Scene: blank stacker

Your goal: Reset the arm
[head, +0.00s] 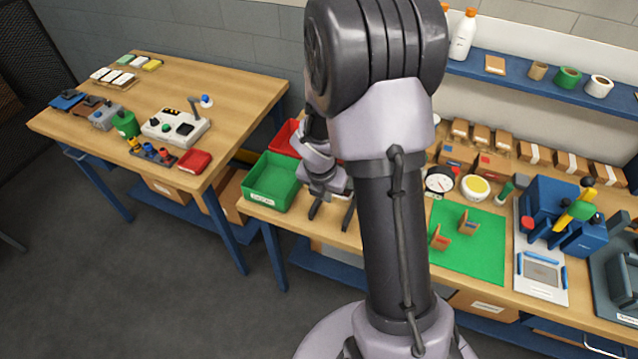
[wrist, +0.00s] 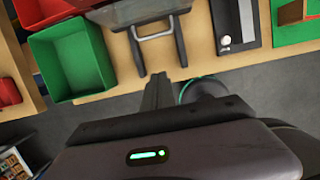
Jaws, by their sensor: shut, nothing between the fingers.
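My arm stands upright in the middle of the head view, its large grey joint (head: 375,55) at the top and a dark link (head: 392,240) below it. The wrist bends down behind it on the left, near the bench. My gripper (wrist: 157,90) shows in the wrist view with its fingers together and nothing between them. It is over the bench's front edge, close to a two-pronged grey fixture (wrist: 160,35). In the head view I cannot clearly pick out the fingertips.
A green bin (head: 272,180) and a red bin (head: 284,137) stand left of the fixture. A green mat (head: 468,262) with small parts and a blue machine (head: 550,205) lie to the right. A separate table (head: 215,85) holds devices at left. Grey floor (head: 150,290) is clear in front.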

